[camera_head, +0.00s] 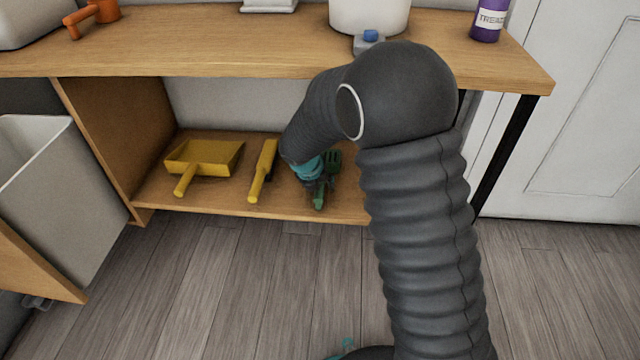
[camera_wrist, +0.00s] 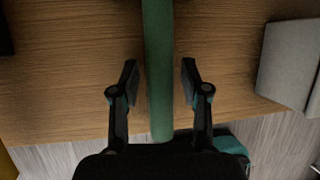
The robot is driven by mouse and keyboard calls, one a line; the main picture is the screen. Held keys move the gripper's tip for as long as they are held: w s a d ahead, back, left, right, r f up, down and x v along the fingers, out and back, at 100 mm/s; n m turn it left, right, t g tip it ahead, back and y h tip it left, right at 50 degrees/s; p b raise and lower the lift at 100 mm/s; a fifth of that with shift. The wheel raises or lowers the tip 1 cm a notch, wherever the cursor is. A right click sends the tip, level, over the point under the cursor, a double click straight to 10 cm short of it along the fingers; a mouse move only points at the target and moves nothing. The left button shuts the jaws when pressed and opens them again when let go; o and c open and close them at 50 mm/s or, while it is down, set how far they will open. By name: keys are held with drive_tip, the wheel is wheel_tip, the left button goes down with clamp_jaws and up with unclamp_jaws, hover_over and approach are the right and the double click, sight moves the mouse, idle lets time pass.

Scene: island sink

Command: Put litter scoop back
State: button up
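The green litter scoop (camera_head: 319,197) lies on the lower wooden shelf, its slotted head toward the back and its handle toward the front edge. My gripper (camera_head: 313,186) reaches down over it from above. In the wrist view, the scoop's green handle (camera_wrist: 158,60) runs between the two fingers of my gripper (camera_wrist: 159,82). The fingers are open, with a gap on each side of the handle. My arm and gripper hide part of the scoop in the head view.
A yellow hand brush (camera_head: 263,172) and yellow dustpan (camera_head: 204,158) lie left on the shelf. The tabletop (camera_head: 250,45) overhangs them, carrying a purple bottle (camera_head: 489,20) and a white container (camera_head: 368,14). A grey bin (camera_head: 60,200) stands at left. The floor in front is clear.

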drive_tip(key=p+v, duration=0.3)
drive_tip(key=v, duration=0.9)
drive_tip(key=s+d+r+m, duration=0.4)
drive_tip(key=d+r+m, duration=0.3)
drive_tip(key=d+m, duration=0.1)
drive_tip(key=s+d+r+m, duration=0.2)
drive_tip(key=s+d+m, duration=0.2)
drive_tip(key=s+m, duration=0.3)
drive_tip(key=s+d+r+m+y, duration=0.1)
drive_tip(key=s+d+r+m, duration=0.2)
drive_tip(key=s+d+m, duration=0.2)
drive_tip(key=s+d+r+m+y, duration=0.1)
drive_tip(key=s+d+m, duration=0.4)
drive_tip(key=s+m, duration=0.6)
drive_tip(key=r+m, duration=0.1)
drive_tip(key=m, duration=0.4)
drive_tip(key=shift+r+t, duration=0.35)
drive_tip(key=shift+t, duration=0.05)
drive_tip(key=shift+s, duration=0.1)
